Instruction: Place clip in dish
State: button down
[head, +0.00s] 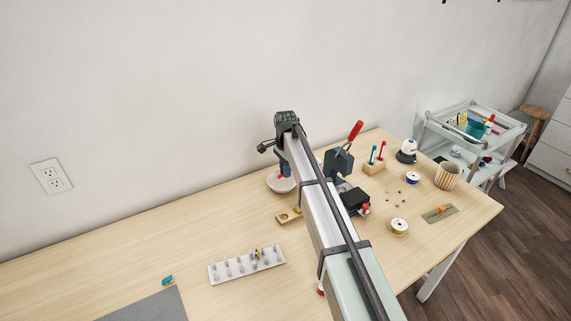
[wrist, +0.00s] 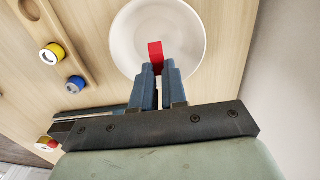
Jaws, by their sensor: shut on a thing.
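My gripper (wrist: 160,82) is shut on a red clip (wrist: 155,53), whose end sticks out past the fingertips in the wrist view. A round white dish (wrist: 190,47) lies on the table beyond the fingertips, and the clip shows against its inside. I cannot tell how high the clip is above the dish. In the head view my gripper (head: 283,172) is at the dish (head: 277,185), near the wall, and my arm hides part of that area. A small bit of red shows between the fingers there.
A wooden holder (head: 287,215) lies near the dish. A dark clamp-like tool with a red handle (head: 355,131) stands to the right. A white rack of pegs (head: 246,263) lies at the front left. The table's left part (head: 90,265) is mostly bare.

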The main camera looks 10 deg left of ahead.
jog(key=shift+f, duration=1.65)
jog(key=c, duration=1.1)
grip_release()
jog(key=shift+r, duration=0.15)
jog(key=shift+r, duration=3.4)
